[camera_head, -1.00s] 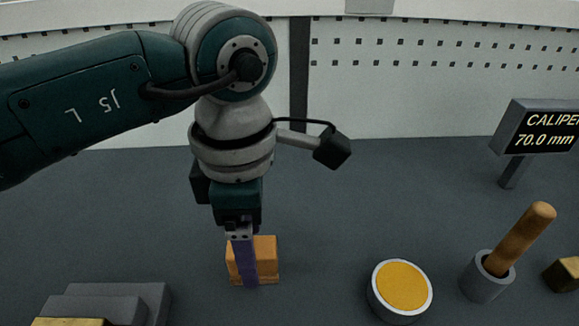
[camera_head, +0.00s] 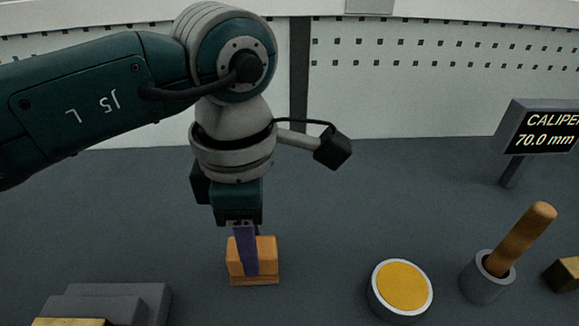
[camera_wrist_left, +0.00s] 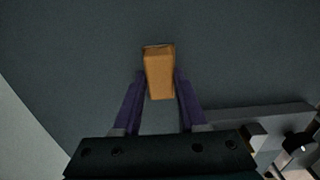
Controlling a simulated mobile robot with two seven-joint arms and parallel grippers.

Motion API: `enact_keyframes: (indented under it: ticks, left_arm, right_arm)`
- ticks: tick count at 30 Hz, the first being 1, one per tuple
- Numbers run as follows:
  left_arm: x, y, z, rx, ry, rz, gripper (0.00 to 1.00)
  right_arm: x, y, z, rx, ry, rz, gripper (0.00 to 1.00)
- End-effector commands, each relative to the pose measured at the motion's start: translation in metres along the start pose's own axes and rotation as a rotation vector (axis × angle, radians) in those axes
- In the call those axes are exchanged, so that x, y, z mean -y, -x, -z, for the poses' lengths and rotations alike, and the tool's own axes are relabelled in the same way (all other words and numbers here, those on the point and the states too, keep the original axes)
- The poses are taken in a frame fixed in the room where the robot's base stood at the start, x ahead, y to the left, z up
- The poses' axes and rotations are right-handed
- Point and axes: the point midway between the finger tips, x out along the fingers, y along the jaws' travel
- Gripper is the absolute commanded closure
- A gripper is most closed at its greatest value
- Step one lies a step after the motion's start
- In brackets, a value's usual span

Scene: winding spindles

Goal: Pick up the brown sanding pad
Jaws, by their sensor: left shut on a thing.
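The brown sanding pad (camera_head: 266,257) is an orange-brown block on the dark grey table, left of centre in the head view. My left gripper (camera_head: 251,270) points straight down over it, with its purple fingers along the block's sides. In the left wrist view the pad (camera_wrist_left: 159,75) lies between the two purple fingertips (camera_wrist_left: 160,80). The left gripper is shut on the pad. The pad looks to be at table level; I cannot tell whether it is clear of the surface. My right gripper is not in view.
A round yellow-topped disc (camera_head: 403,287) stands right of the pad. Farther right are a grey cup (camera_head: 488,281) with a wooden rod (camera_head: 522,238), and a caliper display (camera_head: 540,128) reading 70.0 mm. A grey stepped block (camera_head: 120,300) lies at lower left.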

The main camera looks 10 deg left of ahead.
Motion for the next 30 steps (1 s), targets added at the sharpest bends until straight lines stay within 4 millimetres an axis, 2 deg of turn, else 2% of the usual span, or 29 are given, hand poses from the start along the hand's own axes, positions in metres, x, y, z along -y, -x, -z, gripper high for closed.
enact_keyframes:
  ticks: [8, 14, 17, 28, 30]
  left_arm:
    - [0.0, 0.001, 0.0, 0.0, 0.0, -0.001, 1.0]
    - [-0.001, 0.018, -0.001, 0.002, 0.0, -0.003, 1.0]
    - [-0.002, 0.038, 0.0, 0.003, -0.002, -0.006, 1.0]
    - [-0.002, 0.148, 0.0, 0.002, -0.002, -0.008, 1.0]
    - [-0.002, 0.167, 0.0, 0.0, -0.001, -0.008, 1.0]
  right_arm:
    - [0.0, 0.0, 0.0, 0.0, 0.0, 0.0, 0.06]
    - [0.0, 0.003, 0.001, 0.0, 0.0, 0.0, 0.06]
    - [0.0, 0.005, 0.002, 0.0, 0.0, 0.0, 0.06]
    - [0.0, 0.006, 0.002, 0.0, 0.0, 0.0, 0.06]
    - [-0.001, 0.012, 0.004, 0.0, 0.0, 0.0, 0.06]
